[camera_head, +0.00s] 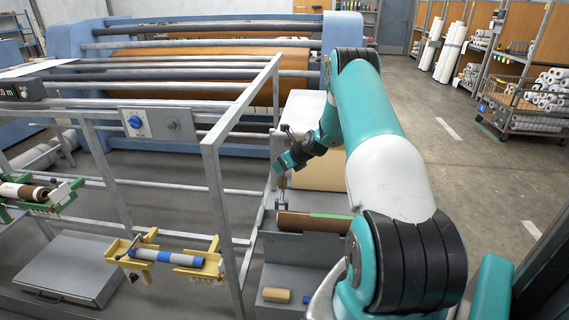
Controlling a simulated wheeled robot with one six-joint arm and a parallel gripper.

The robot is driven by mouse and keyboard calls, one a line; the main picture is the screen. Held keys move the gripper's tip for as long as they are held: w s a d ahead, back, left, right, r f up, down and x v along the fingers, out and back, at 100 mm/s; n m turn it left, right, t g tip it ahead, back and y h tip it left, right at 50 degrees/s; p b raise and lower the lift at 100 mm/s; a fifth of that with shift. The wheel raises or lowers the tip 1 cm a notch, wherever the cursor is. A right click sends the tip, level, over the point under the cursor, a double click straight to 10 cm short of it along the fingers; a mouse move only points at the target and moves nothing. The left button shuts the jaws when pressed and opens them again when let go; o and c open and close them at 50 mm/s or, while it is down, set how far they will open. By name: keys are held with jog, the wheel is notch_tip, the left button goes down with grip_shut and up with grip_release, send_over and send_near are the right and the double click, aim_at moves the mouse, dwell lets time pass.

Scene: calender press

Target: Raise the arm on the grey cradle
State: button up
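The grey cradle (290,246) stands at the lower middle, right of the metal frame. A brown roll (300,222) with a green strip lies along its top, and its right end is hidden behind my arm. A small grey upright part (281,204) rises at the cradle's left end; I cannot tell for sure whether this is the cradle's arm.
A yellow cradle (207,262) with a blue and grey roll and a green cradle (67,196) with a brown and white roll stand to the left. Metal frame rails (215,190) run close beside my gripper. The blue press (85,40) is behind. Open floor lies right.

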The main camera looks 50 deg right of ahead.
dwell(0.3)
jog(key=b+v, duration=0.4)
jog(key=v, duration=1.3)
jog(key=shift+s+r, duration=0.15)
jog(key=w+a+r+n+g+y, duration=0.1)
jog(key=a+r+n+y, duration=0.15)
jog(key=a+n, duration=0.6)
jog(key=w+a+r+n+g+y, duration=0.1)
jog(key=a+r+n+g, duration=0.3)
jog(key=a, duration=0.8)
jog(key=w+a+r+n+t+y, duration=0.1)
jog(key=a+n, duration=0.6)
jog(key=a, duration=0.4)
jog(key=s+a+r+n+g, duration=0.2)
jog(key=s+a+n+g, duration=0.3)
jog(key=s+a+n, duration=1.3)
jog(key=s+n, duration=0.4)
jog(key=n, duration=0.1)
jog(key=shift+a+r+n, duration=0.25)
jog(key=shift+r+n, duration=0.05)
jog(key=shift+n, duration=0.05)
jog(key=shift+w, duration=0.1)
